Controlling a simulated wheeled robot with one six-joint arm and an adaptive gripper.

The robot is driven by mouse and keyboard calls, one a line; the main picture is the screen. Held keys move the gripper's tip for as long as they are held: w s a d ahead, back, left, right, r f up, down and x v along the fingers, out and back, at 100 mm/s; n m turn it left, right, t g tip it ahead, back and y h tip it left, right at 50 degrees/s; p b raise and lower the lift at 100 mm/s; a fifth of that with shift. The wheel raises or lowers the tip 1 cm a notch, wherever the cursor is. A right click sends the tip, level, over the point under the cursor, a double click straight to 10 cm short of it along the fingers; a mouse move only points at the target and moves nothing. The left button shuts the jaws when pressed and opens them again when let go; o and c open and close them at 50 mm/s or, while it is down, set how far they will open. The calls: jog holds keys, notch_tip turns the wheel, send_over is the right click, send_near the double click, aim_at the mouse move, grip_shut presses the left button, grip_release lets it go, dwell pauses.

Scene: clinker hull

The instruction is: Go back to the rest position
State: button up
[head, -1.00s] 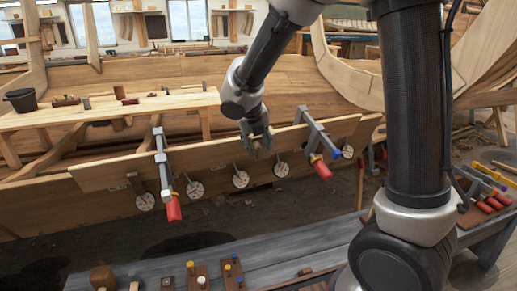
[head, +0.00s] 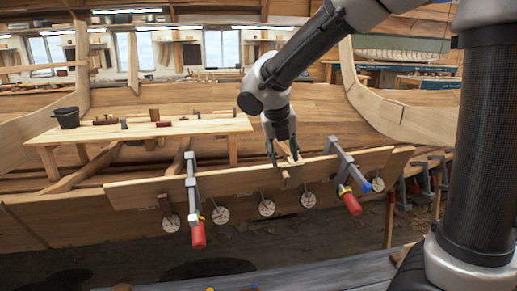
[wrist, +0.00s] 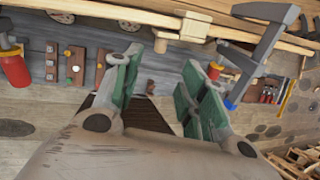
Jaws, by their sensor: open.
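My gripper (head: 282,152) is open and hangs close to the upper edge of the long plank (head: 130,195) on the hull, left of the right-hand clamp. In the wrist view its green-padded fingers (wrist: 160,85) stand apart with nothing between them. A small wooden piece (head: 285,174) shows at the plank's edge just below the fingers in the head view. A pale wooden piece also sits at the plank's edge in the wrist view (wrist: 194,29), beyond the fingertips.
Two grey bar clamps with red handles, left (head: 192,195) and right (head: 340,165), grip the plank. A bench with a black bucket (head: 67,117) stands at left. A grey workbench (head: 330,275) lies in front.

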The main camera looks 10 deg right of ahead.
jog(key=s+d+r+m+y, duration=0.1)
jog(key=s+d+m, duration=0.8)
jog(key=m, duration=0.8)
jog(key=s+d+r+m+y, duration=0.1)
jog(key=s+d+r+m, duration=0.1)
jog(key=s+d+m, duration=0.6)
jog(key=s+m, duration=0.7)
jog(key=m, duration=0.3)
jog(key=shift+d+y, duration=0.4)
jog(key=shift+c, duration=0.2)
jog(key=shift+c, duration=0.5)
jog(key=shift+d+m, duration=0.1)
jog(key=shift+m, duration=0.2)
